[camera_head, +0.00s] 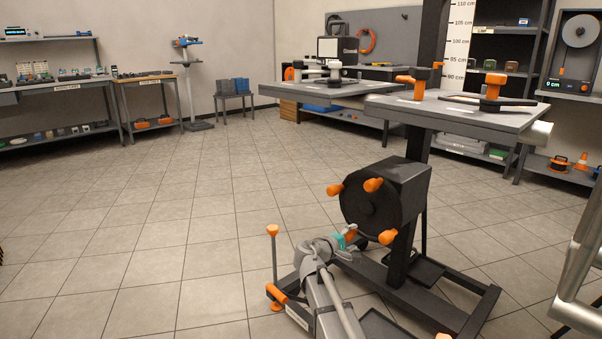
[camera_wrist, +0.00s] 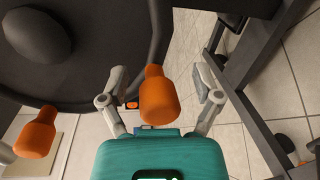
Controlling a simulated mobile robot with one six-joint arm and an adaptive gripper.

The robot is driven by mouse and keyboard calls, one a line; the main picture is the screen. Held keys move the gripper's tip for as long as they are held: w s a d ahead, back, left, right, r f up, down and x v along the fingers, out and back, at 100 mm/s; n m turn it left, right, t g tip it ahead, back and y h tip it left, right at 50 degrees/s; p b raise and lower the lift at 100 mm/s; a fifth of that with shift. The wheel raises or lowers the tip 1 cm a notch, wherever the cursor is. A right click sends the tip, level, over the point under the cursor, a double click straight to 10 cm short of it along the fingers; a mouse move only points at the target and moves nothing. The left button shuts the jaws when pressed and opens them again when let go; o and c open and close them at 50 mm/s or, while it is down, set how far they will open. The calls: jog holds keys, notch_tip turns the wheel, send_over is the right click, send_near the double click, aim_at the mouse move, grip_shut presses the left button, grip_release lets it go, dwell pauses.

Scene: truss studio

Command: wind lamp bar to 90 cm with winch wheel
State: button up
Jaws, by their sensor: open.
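The winch wheel (camera_head: 368,208) is a dark disc with several orange knobs, on a box low on the black stand. In the wrist view its dark face and hub (camera_wrist: 35,30) fill the upper left. My gripper (camera_head: 350,238) is at the wheel's lower edge in the head view. In the wrist view my gripper (camera_wrist: 160,88) is open, with one finger on each side of an orange knob (camera_wrist: 157,97). A gap shows beside the knob. Another knob (camera_wrist: 36,132) is at left. A height scale (camera_head: 459,42) shows marks from 90 to 110 cm. I cannot clearly identify the lamp bar.
Grey boards (camera_head: 490,116) with orange clamps spread above the wheel. The stand's black foot frame (camera_head: 470,318) lies on the floor at right. An orange-topped post (camera_head: 273,255) rises left of my arm. The tiled floor at left is clear.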

jog(key=s+d+m+g+y+p, duration=0.4)
jog(key=s+m+g+y+p, duration=0.25)
jog(key=s+p, duration=0.55)
jog(key=s+a+r+m+g+y+p, duration=0.1)
jog(key=s+a+r+g+y+p, duration=0.2)
jog(key=s, duration=0.4)
jog(key=s+a+r+m+g+y+p, duration=0.1)
jog(key=s+a+m+y+p, duration=0.2)
jog(key=s, duration=0.4)
notch_tip(320, 180, up, 37)
jog(key=n+p, duration=0.1)
jog(key=p, duration=3.8)
jog(key=shift+w+r+y, duration=0.15)
jog(key=shift+r+y, duration=0.05)
jog(key=shift+y, duration=0.15)
jog(key=shift+a+t, duration=0.1)
jog(key=shift+t, duration=0.15)
